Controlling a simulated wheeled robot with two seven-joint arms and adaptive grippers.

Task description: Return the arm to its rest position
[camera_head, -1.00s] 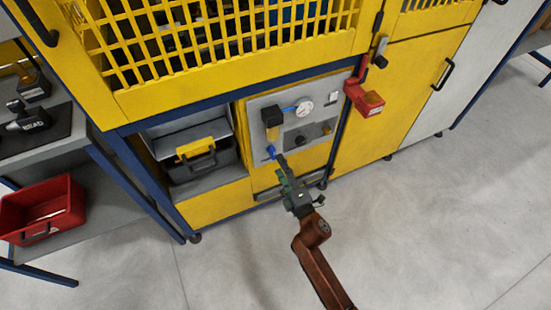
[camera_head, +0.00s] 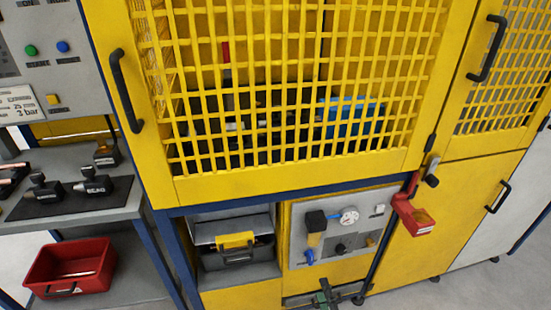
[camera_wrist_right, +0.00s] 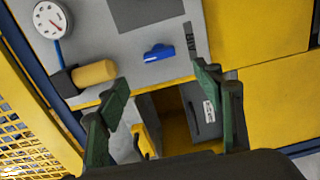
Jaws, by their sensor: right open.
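My right gripper (camera_head: 326,294) shows at the bottom edge of the head view, in front of the lower part of the yellow cabinet. Most of its arm is out of frame. In the right wrist view its two green fingers (camera_wrist_right: 163,84) are spread apart with nothing between them. Beyond them is a grey pneumatic panel (camera_head: 373,233) with a gauge (camera_head: 349,216), a yellow-bowled filter (camera_head: 314,232) and a blue valve handle (camera_head: 310,257). The blue handle (camera_wrist_right: 158,53) stands clear of the fingers. My left gripper is in neither view.
A yellow mesh door (camera_head: 290,172) fills the upper middle. A red bin (camera_head: 72,268) and a side bench (camera_head: 90,212) stand at left.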

